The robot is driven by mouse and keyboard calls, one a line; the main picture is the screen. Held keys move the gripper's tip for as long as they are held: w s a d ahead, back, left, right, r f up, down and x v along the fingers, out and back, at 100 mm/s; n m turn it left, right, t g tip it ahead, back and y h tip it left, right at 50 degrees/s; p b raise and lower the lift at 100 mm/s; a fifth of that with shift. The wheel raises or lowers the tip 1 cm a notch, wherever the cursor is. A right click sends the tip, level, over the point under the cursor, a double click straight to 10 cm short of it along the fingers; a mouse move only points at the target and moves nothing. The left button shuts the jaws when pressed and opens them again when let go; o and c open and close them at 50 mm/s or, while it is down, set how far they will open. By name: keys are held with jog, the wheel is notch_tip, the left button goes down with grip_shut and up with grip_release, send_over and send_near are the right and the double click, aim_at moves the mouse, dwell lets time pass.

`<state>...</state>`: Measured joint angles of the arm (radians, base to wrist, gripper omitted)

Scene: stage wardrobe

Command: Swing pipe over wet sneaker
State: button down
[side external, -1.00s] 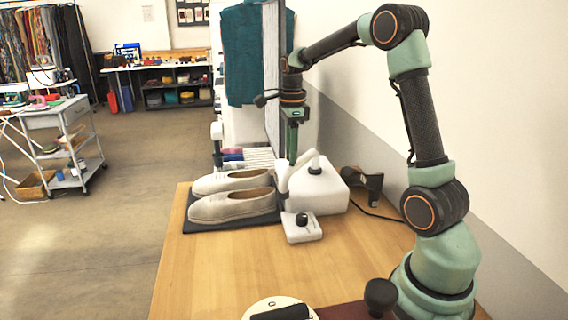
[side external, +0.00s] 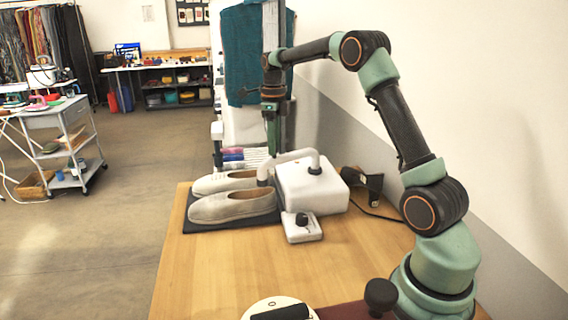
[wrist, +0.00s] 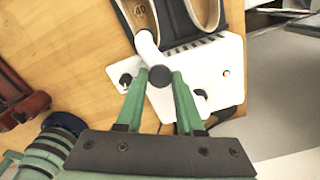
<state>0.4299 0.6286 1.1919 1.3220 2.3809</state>
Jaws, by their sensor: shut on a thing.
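Two pale slip-on sneakers lie side by side on a dark mat (side external: 186,222): the near one (side external: 232,207) and the far one (side external: 215,183). Which is wet I cannot tell. A white pipe (side external: 292,156) runs from the top of a white dryer box (side external: 318,190) leftward, its end bent down by the sneakers' heel openings. My gripper (side external: 271,152) points down at the pipe's outer bend. In the wrist view, my green fingers (wrist: 161,78) are shut on a dark round knob (wrist: 159,76) by the white pipe (wrist: 147,47); a sneaker opening marked 40 (wrist: 141,14) lies just beyond.
A white control block with a black dial (side external: 301,227) sits in front of the dryer box. A dark device with a cord (side external: 364,184) stands by the wall at right. The wooden table (side external: 220,265) is clear in front of the mat.

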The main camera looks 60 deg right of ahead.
jog(key=c, duration=0.5)
grip_release()
notch_tip(320, 180, up, 12)
jog(key=shift+r, duration=0.1)
dwell(0.5)
